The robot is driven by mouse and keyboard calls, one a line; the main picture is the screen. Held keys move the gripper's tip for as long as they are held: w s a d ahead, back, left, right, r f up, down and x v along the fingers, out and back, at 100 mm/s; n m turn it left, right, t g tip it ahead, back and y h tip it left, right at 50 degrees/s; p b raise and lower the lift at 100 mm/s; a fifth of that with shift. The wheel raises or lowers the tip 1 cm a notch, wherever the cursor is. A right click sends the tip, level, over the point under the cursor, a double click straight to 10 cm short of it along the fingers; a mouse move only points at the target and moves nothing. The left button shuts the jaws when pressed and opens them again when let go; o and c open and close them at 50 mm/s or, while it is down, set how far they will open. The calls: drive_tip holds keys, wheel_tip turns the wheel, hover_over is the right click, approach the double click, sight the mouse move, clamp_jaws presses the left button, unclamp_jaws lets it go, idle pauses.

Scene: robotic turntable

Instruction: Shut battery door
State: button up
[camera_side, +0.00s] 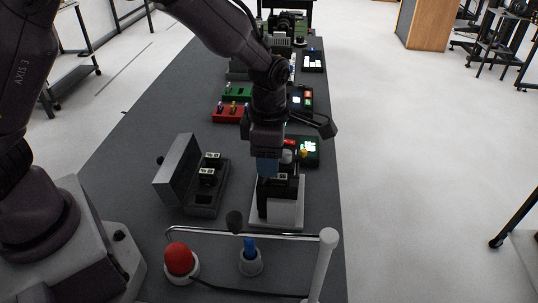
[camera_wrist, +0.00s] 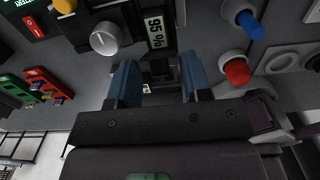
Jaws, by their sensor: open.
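A dark grey box (camera_side: 205,203) stands left of my gripper in the side view. Its hinged lid (camera_side: 178,168), which looks like the battery door, is tilted up and open. Two black blocks with small white displays (camera_side: 206,172) sit in the box. My gripper (camera_side: 270,172) points down above a black device on a pale base (camera_side: 290,216), right of the box. In the wrist view my gripper (camera_wrist: 160,82) is open, its blue fingers apart on either side of a dark part near a "95 %" display (camera_wrist: 155,27). Contact is unclear.
A bent metal rail (camera_side: 250,233), a red knob (camera_side: 180,259) and a blue knob (camera_side: 249,246) stand in front. A red box (camera_side: 229,115) and a green box (camera_side: 237,93) lie behind. The grey tabletop (camera_side: 130,165) is clear left of the open box.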

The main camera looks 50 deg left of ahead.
sight(284, 176)
drive_tip(key=c, duration=0.7)
drive_tip(key=shift+o, duration=0.2)
drive_tip(key=shift+w+d+f+g+y, duration=0.15)
drive_tip(key=shift+w+d+g+y, duration=0.25)
drive_tip(key=shift+g+y, duration=0.4)
drive_tip(key=shift+w+d+f+g+y, duration=0.3)
drive_tip(key=shift+w+g+y, duration=0.1)
drive_tip(key=shift+g+y, duration=0.3)
drive_tip(key=shift+w+d+f+g+y, duration=0.25)
drive_tip(key=shift+w+d+g+y, duration=0.1)
drive_tip(key=shift+g+y, duration=0.3)
drive_tip(key=o, duration=0.7)
drive_tip(key=shift+c, duration=0.2)
